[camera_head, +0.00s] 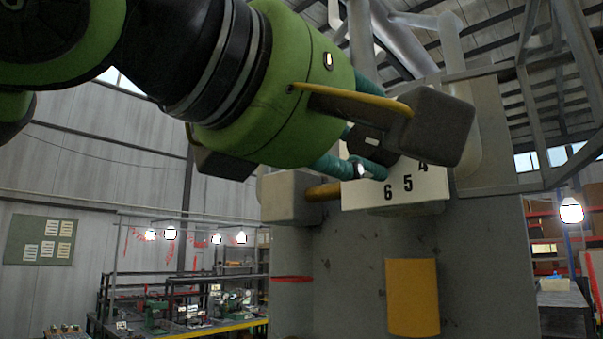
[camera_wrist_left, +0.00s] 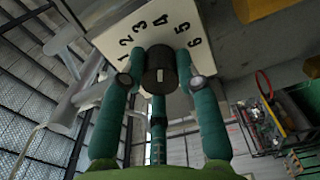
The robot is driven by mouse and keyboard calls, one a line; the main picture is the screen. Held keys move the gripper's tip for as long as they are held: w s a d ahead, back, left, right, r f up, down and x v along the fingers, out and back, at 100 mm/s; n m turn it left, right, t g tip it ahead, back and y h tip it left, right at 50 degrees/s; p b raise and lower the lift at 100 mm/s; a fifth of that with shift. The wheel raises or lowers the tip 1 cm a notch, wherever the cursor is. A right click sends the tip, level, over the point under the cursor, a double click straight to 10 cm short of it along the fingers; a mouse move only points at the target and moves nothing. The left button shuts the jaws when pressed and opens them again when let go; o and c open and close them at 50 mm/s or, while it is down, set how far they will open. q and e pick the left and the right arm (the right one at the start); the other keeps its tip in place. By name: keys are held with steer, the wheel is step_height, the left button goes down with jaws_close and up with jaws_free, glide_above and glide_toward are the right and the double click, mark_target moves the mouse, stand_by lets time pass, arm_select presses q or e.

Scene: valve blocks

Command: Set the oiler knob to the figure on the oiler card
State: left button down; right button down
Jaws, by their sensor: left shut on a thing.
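The oiler's pale dial plate (camera_head: 425,190) is on a grey housing, with black figures 4, 5 and 6 showing in the head view. The wrist view shows the plate (camera_wrist_left: 118,42) with figures 1 to 6 in an arc. The dark round knob (camera_wrist_left: 160,68) stands out from it, with a small pale mark on its face. My left gripper (camera_wrist_left: 166,86), green with teal fingers, is shut on the knob, with a finger on each side. In the head view the left gripper (camera_head: 364,160) hides much of the dial. I cannot make out the oiler card. My right gripper is not in view.
Grey blocks on yellow bars (camera_head: 437,125) (camera_head: 290,197) show close around my gripper; I cannot tell what they are fixed to. A yellow panel (camera_head: 412,298) is on the housing below the dial. A pinboard (camera_head: 40,240) and cluttered workbenches are far left.

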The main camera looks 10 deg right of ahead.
arm_select(q)
steer(key=shift+r, duration=0.1)
stand_by(0.5)
steer(key=c, duration=0.9)
jaws_free()
steer(key=shift+d, duration=0.1)
steer(key=shift+w, duration=0.1)
steer(key=v, duration=1.2)
